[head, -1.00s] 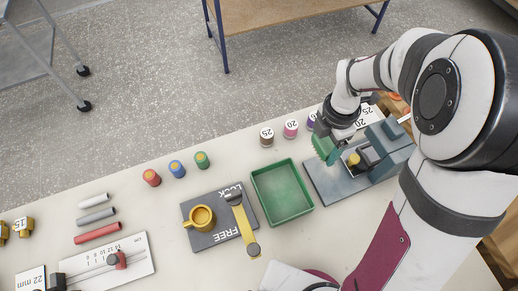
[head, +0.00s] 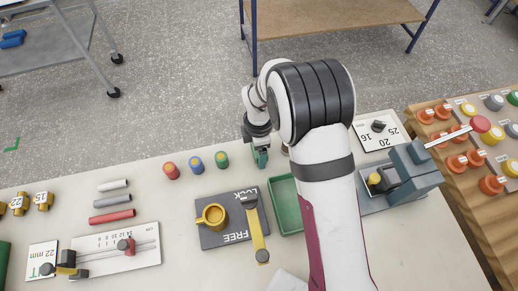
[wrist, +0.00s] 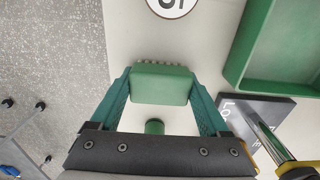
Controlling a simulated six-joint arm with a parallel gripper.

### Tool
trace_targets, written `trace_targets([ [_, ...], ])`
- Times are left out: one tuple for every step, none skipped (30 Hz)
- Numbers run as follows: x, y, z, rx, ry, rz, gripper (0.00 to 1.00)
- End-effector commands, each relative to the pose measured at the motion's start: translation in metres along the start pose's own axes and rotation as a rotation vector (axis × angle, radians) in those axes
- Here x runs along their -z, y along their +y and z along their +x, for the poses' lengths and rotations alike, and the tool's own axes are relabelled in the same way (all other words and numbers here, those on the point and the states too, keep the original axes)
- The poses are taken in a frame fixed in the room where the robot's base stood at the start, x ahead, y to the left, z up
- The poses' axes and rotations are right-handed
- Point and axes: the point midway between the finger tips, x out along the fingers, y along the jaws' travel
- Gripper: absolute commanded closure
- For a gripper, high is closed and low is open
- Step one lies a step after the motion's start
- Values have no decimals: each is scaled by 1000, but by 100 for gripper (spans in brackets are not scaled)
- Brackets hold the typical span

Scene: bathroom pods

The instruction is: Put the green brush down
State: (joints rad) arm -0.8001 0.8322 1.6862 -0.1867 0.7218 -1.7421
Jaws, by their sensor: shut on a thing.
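The green brush (wrist: 160,84) is a green block with a row of pale bristle tufts along its far side in the wrist view. My gripper (wrist: 160,95) is shut on it, with a teal finger on each side. In the head view my gripper (head: 260,156) is near the back edge of the table, right of the green cylinder (head: 222,160) and behind the green tray (head: 286,207). The brush is mostly hidden there by my fingers. I cannot tell whether it touches the table.
The green tray lies to the right in the wrist view (wrist: 280,50). A dark board (head: 220,238) with a yellow cup (head: 212,216) and yellow lever (head: 256,235) lies in front. A grey-blue fixture (head: 410,175) stands right. Pale bare table surrounds the brush.

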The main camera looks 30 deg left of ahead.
Motion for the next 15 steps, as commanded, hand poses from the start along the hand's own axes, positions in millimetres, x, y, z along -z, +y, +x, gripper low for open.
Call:
trace_targets([
  [0, 0, 2, -1, 0, 0, 91],
  [0, 0, 3, -2, 0, 0, 91],
  [0, 0, 3, -2, 0, 0, 91],
  [0, 0, 2, -2, 0, 0, 91],
  [0, 0, 2, -2, 0, 0, 91],
  [0, 0, 2, -2, 0, 0, 91],
  [0, 0, 2, -2, 0, 0, 91],
  [0, 0, 3, -2, 0, 0, 91],
  [0, 0, 4, -1, 0, 1, 91],
  [0, 0, 5, -1, 0, 1, 91],
  [-1, 0, 6, -1, 0, 1, 91],
  [-1, 0, 7, -1, 0, 1, 91],
  [-1, 0, 8, -1, 0, 1, 91],
  [-1, 0, 9, -1, 0, 1, 91],
  [-1, 0, 11, -1, 0, 0, 91],
])
